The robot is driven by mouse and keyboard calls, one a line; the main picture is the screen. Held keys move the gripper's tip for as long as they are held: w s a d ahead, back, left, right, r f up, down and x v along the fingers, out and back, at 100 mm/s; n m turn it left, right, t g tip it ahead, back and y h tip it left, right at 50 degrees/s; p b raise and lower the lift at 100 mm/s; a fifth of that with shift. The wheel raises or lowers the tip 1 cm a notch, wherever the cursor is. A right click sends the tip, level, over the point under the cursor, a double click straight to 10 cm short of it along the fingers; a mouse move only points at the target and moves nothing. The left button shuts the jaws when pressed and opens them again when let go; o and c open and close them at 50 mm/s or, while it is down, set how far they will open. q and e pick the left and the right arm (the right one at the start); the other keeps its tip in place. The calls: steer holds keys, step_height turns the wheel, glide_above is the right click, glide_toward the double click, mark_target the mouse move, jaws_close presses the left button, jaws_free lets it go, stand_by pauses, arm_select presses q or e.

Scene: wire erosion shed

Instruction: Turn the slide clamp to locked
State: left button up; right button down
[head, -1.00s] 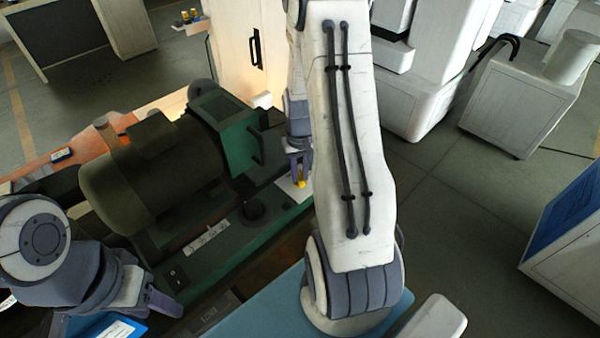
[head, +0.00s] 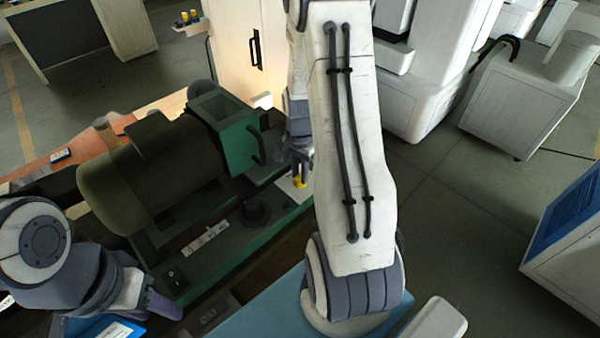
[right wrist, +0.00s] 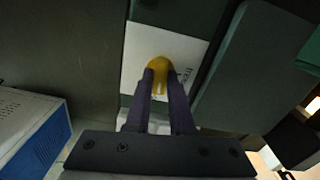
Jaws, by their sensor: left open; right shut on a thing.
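Any lock marking is too small to read. My left gripper (head: 165,307) is open and empty at the lower left, away from the clamp.
The green machine (head: 238,140) with its large dark motor (head: 150,175) fills the left middle. A black knob (head: 255,210) and a rocker switch (head: 175,277) are on its base. White cabinets (head: 520,105) stand at the right. Floor is clear between them and my right arm.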

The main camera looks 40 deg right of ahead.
steer(key=shift+w+m, duration=0.1)
steer(key=shift+m, duration=0.7)
steer(key=c, duration=0.8)
jaws_free()
steer(key=shift+r, duration=0.1)
step_height(320, 180, up, 10)
steer(key=shift+r+b, duration=0.15)
steer(key=shift+b, duration=0.9)
